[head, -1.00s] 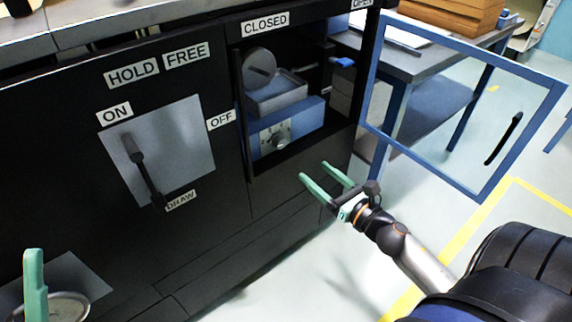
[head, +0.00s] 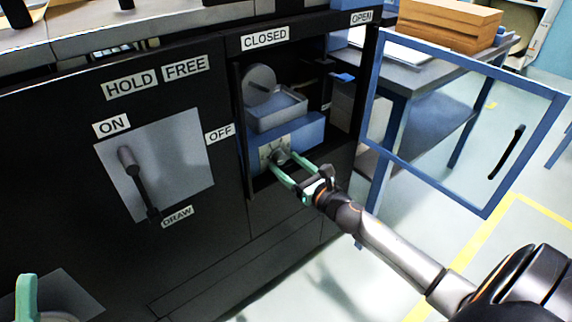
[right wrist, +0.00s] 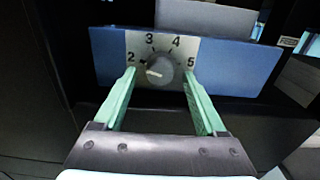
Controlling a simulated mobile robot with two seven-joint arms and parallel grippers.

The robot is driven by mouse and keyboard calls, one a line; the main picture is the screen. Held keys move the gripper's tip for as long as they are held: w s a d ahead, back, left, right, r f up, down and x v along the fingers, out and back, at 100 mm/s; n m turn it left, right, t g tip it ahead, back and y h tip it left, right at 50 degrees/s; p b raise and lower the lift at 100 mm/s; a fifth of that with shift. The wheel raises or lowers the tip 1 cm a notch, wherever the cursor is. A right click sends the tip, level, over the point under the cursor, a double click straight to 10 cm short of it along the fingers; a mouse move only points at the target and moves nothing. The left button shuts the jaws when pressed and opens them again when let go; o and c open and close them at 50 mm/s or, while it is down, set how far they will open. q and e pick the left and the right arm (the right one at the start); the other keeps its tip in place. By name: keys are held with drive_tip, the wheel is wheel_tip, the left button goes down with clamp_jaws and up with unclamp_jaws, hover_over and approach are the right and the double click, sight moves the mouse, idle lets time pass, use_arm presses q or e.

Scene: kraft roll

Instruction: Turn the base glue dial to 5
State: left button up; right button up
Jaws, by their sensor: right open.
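The glue dial (right wrist: 159,71) is a grey knob on a silver plate on the front of a blue base unit (right wrist: 240,65). Its light pointer mark faces left, just below the 2; the numbers 2, 3, 4 and 5 show. In the head view the dial (head: 279,156) sits inside the open cabinet bay. My right gripper (right wrist: 161,72) is open, with its green fingertips on either side of the dial, apart from it in the wrist view. In the head view my right gripper (head: 287,166) partly covers the dial. My left gripper (head: 27,296) shows only in part at the lower left.
The blue-framed door (head: 470,125) stands swung open to the right. A round grey disc and a tray (head: 277,110) sit above the dial. A lever (head: 138,185) on a grey plate is to the left. A table (head: 440,75) stands behind the door.

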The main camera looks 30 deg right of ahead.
drive_tip(key=shift+w, duration=0.45)
clamp_jaws()
idle(0.4)
